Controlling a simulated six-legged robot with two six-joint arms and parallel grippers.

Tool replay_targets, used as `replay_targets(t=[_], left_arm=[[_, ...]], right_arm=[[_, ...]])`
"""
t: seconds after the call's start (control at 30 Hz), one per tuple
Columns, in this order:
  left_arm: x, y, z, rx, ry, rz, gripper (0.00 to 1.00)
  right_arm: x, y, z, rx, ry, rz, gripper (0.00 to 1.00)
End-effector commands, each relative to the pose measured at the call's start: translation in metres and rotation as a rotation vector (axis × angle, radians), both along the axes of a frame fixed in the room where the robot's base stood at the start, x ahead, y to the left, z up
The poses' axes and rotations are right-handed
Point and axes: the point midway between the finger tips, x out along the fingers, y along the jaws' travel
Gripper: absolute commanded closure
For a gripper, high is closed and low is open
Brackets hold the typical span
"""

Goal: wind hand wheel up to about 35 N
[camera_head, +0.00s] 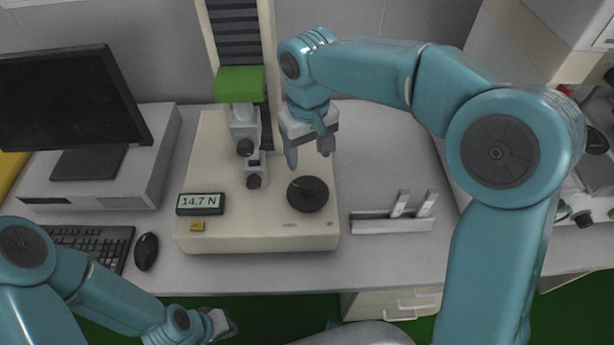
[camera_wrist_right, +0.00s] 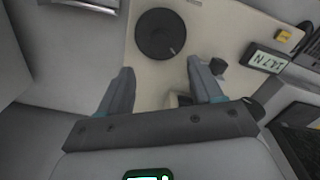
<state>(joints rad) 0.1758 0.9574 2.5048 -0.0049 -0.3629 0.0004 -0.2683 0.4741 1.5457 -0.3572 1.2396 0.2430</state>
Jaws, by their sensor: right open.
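The black round hand wheel (camera_head: 307,194) lies on the right part of the cream tester base (camera_head: 260,238). In the right wrist view the wheel (camera_wrist_right: 161,35) shows a light mark near its rim, beyond the fingertips. The display (camera_head: 200,203) on the base's left reads 14.7 N. My right gripper (camera_head: 309,158) is open and empty, above and just behind the wheel, not touching it; its two fingers (camera_wrist_right: 160,82) stand apart in the wrist view. My left gripper (camera_head: 228,325) is low at the front, past the desk edge; its jaws are too small to judge.
The test column with a green crosshead (camera_head: 239,84) and grips (camera_head: 250,150) stands just left of my right gripper. A grey metal fixture (camera_head: 392,224) lies right of the base. A monitor (camera_head: 72,98), keyboard (camera_head: 88,243) and mouse (camera_head: 146,252) are at left.

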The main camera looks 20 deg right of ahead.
Motion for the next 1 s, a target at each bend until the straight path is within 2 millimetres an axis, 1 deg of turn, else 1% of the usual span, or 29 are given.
replay_targets(t=[0.03,0.2,0.3,0.4,0.5,0.6,0.83,0.87,0.9,0.97,1.0], left_arm=[[0.0,0.0,0.0,0.0,0.0,0.0,1.0],[0.0,0.0,0.001,0.0,0.0,0.0,1.0],[0.0,0.0,0.001,0.0,0.0,0.0,1.0],[0.0,0.0,0.002,0.0,0.0,0.0,1.0],[0.0,0.0,0.002,0.0,0.0,0.0,1.0],[0.0,0.0,0.002,0.0,0.0,0.0,1.0],[0.0,0.0,0.002,0.0,0.0,0.0,1.0],[0.0,0.0,0.002,0.0,0.0,0.0,1.0],[0.0,0.0,0.002,0.0,0.0,0.0,1.0],[0.0,0.0,0.002,0.0,0.0,0.0,1.0],[0.0,0.0,0.002,0.0,0.0,0.0,1.0]], right_arm=[[-0.001,0.0,-0.013,-0.001,0.005,0.0,0.35],[0.0,0.0,-0.052,-0.001,0.004,0.0,0.35],[0.0,0.0,-0.07,-0.001,0.004,-0.001,0.35],[0.002,0.001,-0.083,-0.001,0.002,-0.001,0.35],[0.003,0.001,-0.091,0.0,0.0,-0.001,0.35],[0.004,0.001,-0.095,0.0,-0.001,-0.001,0.35],[0.004,0.001,-0.095,0.0,-0.001,-0.001,0.35],[0.004,0.001,-0.095,0.0,-0.001,-0.001,0.45],[0.004,0.001,-0.095,0.0,-0.001,-0.001,0.58],[0.004,0.001,-0.095,0.0,-0.001,-0.001,0.77],[0.004,0.001,-0.095,0.0,-0.001,-0.001,0.9]])
